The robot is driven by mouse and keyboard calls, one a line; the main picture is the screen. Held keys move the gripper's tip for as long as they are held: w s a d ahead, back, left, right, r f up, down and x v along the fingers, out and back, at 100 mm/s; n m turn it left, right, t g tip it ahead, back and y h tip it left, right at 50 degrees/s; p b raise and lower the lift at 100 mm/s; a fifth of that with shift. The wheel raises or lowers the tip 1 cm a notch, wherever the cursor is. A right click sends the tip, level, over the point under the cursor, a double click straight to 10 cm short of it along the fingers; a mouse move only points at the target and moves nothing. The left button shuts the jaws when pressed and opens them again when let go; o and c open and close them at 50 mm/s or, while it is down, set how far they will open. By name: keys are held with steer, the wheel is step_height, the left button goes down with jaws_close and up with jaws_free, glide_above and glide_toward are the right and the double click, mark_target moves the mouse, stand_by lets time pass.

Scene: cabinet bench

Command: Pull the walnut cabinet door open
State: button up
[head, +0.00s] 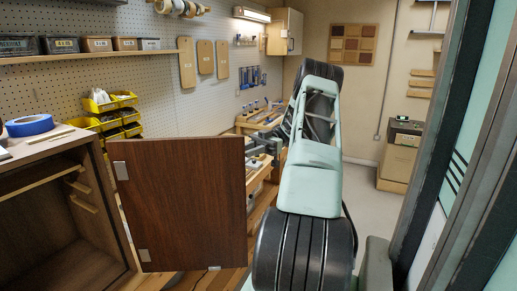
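The walnut cabinet (104,218) stands at the left with its front open to view; light wooden runners show inside. Its dark brown door (185,205) stands swung well out from the cabinet, with small pale metal plates near its left edge. My gripper (257,149) is at the upper right edge of the door, at the end of my pale green and black arm. The door hides part of the gripper, so I cannot tell whether its fingers are open or touch the door.
A blue tape roll (30,125) lies on the cabinet top. Yellow bins (112,103) hang on the pegboard behind. A wooden workbench (256,180) stands behind the door. Clear floor (372,208) shows right of my arm, beside a dark frame (440,130).

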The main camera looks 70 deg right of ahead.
steer(key=v, duration=0.6)
steer(key=shift+s, duration=0.25)
stand_by(0.4)
